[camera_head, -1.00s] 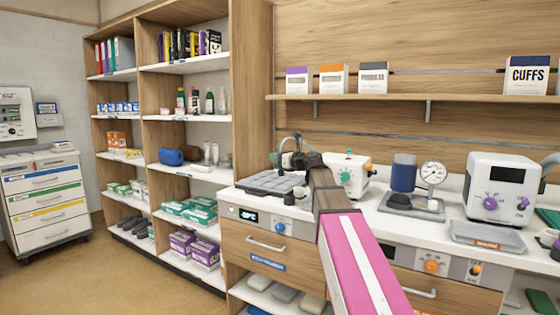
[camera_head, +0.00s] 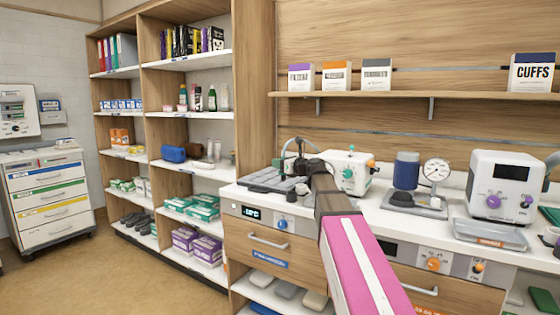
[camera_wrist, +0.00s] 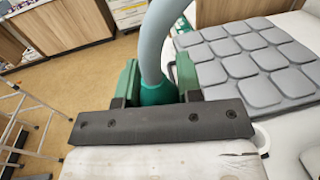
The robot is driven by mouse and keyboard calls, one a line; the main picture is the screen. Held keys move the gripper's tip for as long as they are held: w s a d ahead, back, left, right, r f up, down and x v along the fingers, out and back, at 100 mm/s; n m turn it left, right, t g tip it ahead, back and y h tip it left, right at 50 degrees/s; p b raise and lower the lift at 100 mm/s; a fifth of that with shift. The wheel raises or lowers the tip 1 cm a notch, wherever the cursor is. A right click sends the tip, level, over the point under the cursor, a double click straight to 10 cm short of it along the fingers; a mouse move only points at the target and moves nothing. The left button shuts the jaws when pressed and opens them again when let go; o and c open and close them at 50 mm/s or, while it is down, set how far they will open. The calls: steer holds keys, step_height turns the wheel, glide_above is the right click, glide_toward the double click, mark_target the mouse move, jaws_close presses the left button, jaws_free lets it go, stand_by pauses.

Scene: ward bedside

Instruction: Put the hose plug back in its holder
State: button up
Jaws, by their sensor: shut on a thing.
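My gripper (camera_wrist: 157,85) is shut on the teal hose plug (camera_wrist: 158,93), with one green finger on each side of it. A thick grey hose (camera_wrist: 155,35) rises from the plug and curves up out of the wrist view. In the head view my gripper (camera_head: 299,167) is over the left part of the counter, beside the grey quilted pad (camera_head: 262,181), largely hidden by my own arm. The hose (camera_head: 284,147) shows there as a small arch. I cannot make out the plug's holder; a white rounded edge (camera_wrist: 263,139) shows beside my gripper in the wrist view.
A white device with a teal knob (camera_head: 348,174) stands just right of my gripper. Farther right are a blue canister (camera_head: 405,170), a gauge (camera_head: 437,171) and a white monitor (camera_head: 497,187). A shelf with boxes (camera_head: 430,95) runs above. The quilted pad also fills the wrist view's right side (camera_wrist: 250,60).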

steer(key=shift+f, duration=1)
steer(key=shift+d, duration=0.2)
steer(key=d, duration=0.3)
steer(key=shift+d, duration=0.1)
steer(key=shift+f, duration=0.15)
steer(key=shift+f, duration=0.95)
steer(key=shift+f, duration=1.95)
